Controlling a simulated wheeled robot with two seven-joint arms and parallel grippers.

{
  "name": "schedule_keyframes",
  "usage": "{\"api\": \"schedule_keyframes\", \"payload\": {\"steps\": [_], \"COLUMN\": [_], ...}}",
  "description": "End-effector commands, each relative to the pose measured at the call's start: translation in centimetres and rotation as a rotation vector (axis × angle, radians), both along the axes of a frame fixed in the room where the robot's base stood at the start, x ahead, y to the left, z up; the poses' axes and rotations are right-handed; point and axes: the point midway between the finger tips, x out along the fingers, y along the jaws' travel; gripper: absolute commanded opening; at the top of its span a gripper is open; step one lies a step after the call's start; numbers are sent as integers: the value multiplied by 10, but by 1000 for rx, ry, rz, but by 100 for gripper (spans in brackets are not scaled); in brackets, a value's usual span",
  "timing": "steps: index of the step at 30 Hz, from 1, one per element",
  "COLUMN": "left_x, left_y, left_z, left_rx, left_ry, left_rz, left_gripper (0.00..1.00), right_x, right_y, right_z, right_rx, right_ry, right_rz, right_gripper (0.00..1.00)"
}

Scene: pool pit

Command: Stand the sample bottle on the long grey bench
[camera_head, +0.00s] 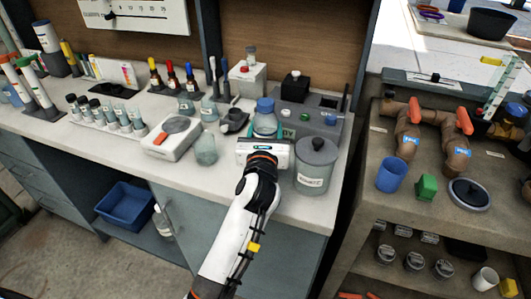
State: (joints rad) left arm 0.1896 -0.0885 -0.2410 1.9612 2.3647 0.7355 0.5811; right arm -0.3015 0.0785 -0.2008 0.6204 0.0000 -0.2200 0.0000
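A clear bottle with a blue cap (265,118), which looks like the sample bottle, is upright at the right part of the long bench with a pale grey top (105,150). My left gripper (265,133) is right at this bottle, its wide body in front of the bottle's lower part. Small teal parts show at both sides of the bottle, perhaps the fingers. The gripper body hides the bottle's base, so I cannot tell whether the fingers grip it or whether it touches the bench. My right gripper is not in view.
A grey lidded pot (315,165) stands close right of the gripper. A glass beaker (206,149) and a scale (171,138) are to the left. A grey device (306,112) stands behind. The bench front near the left is clear. Another counter (440,211) is at right.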

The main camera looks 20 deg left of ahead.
Motion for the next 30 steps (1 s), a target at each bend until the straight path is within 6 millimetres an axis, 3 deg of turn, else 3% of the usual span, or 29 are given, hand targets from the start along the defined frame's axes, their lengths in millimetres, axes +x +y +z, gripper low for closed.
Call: {"api": "schedule_keyframes", "payload": {"steps": [10,23,24,27,30], "left_x": [0,0,0,0,0], "left_y": [0,0,0,0,0], "left_z": [-49,-56,-56,-55,-55], "left_rx": [-1,0,-1,-1,-1], "left_ry": [0,-3,-2,-1,-1], "left_rz": [0,-1,-1,0,0], "left_gripper": [24,24,55,72,72], "right_x": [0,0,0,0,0], "right_y": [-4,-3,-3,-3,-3], "right_z": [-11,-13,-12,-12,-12], "right_rx": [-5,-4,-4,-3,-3], "right_ry": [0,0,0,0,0], "right_rz": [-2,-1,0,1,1], "right_gripper": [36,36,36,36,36]}}
